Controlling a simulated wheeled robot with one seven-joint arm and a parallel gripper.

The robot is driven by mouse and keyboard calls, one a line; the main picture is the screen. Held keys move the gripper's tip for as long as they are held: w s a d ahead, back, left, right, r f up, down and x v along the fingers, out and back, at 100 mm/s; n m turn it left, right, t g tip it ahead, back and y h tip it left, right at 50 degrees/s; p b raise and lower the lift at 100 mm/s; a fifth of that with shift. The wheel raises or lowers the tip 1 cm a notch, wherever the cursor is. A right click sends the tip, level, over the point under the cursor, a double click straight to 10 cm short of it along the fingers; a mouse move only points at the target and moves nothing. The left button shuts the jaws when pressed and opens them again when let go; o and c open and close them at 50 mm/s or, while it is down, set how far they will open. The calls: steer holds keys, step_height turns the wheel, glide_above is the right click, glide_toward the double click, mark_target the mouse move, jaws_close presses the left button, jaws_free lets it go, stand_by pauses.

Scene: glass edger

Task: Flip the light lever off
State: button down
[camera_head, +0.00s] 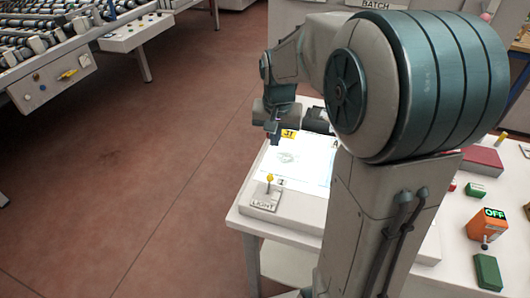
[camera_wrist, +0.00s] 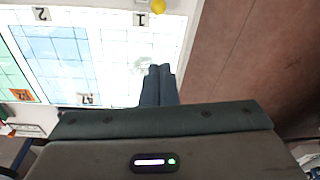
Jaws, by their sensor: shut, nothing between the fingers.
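The light lever (camera_head: 269,184) has a yellow ball knob and stands on a small base plate marked LIGHT (camera_head: 262,206), at the table's near left corner. In the wrist view only its yellow knob (camera_wrist: 158,6) shows, at the top edge. The panel (camera_head: 305,160) beside it glows bright white. My gripper (camera_head: 275,138) is above the far edge of this panel, beyond the lever and apart from it. In the wrist view my gripper (camera_wrist: 160,70) has its two fingers together with nothing between them. My arm hides part of the panel and table.
An orange box reading OFF (camera_head: 488,224) with its own small lever stands at the table's right, near green blocks (camera_head: 487,271) and a red block (camera_head: 482,160). A roller conveyor (camera_head: 60,45) stands at the upper left. The red-brown floor (camera_head: 120,170) left of the table is clear.

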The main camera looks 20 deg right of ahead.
mark_target(269, 185)
steer(key=shift+w+d+f, duration=0.1)
steer(key=shift+w+f, duration=0.05)
steer(key=shift+w, duration=0.3)
steer(key=f, duration=0.3)
steer(key=f+p, duration=0.1)
steer(key=f, duration=0.2)
steer(key=w+f, duration=0.1)
steer(key=f, duration=0.3)
steer(key=s, duration=0.1)
steer(key=s+a+r+p, duration=0.1)
steer(key=s, duration=0.1)
steer(key=shift+a, duration=0.1)
steer(key=shift+s+a+p, duration=0.1)
steer(key=shift+s+p, duration=0.1)
steer(key=shift+p, duration=0.1)
steer(key=shift+f+b, duration=0.1)
steer(key=shift+b, duration=0.45)
steer(key=shift+s+a, duration=0.15)
